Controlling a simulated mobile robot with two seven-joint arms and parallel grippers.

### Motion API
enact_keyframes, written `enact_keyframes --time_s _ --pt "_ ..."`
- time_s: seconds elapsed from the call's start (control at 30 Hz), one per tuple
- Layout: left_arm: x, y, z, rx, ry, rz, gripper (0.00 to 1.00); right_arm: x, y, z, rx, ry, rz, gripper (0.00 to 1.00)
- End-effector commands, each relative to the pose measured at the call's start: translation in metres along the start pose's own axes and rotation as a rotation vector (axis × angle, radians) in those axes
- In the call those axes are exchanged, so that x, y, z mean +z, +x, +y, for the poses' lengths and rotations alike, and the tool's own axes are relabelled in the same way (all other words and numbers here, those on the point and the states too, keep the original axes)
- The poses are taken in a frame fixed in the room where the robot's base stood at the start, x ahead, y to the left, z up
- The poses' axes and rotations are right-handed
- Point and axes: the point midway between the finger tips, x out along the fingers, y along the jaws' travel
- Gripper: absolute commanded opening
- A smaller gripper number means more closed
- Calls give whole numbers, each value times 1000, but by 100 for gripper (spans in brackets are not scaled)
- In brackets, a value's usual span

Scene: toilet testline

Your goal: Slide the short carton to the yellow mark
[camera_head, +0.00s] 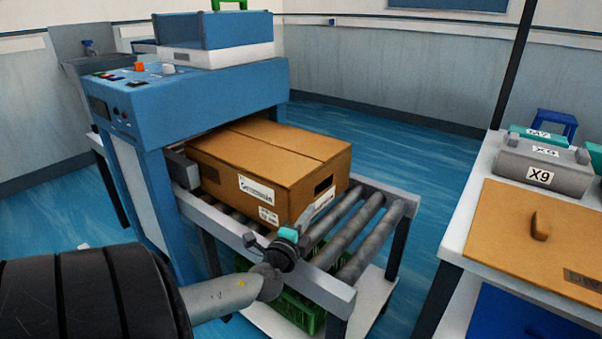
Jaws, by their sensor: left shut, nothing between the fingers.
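A brown carton (265,160) with white labels on its near side lies on the roller conveyor (352,228). Its back part is under the blue machine's opening. It is the only carton I see. My left gripper (287,243) is at the conveyor's near rail, just in front of the carton's near lower corner. It is shut and empty. I cannot tell whether it touches the carton. A small teal part shows at its tip. I see no yellow mark on the rollers. My right gripper is not in view.
The blue machine (205,95) stands over the conveyor's back end. The rollers right of the carton are bare. A green crate (298,308) sits below. At the right, a white table (482,205) holds a grey X9 case (545,165) and a brown handled panel (530,255).

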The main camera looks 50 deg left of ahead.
Motion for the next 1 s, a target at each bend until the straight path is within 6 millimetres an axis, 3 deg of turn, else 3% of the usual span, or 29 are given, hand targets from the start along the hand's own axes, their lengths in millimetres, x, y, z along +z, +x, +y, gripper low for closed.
enact_keyframes --time_s 0.17,0.53,0.7,1.0 --pt "0 -28 0 6 0 0 0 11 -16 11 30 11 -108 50" --pt "0 -87 0 4 0 -1 0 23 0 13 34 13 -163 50" --pt "0 -98 0 1 0 -1 0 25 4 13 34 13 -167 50" --pt "0 -101 0 1 -2 -2 0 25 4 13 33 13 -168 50"
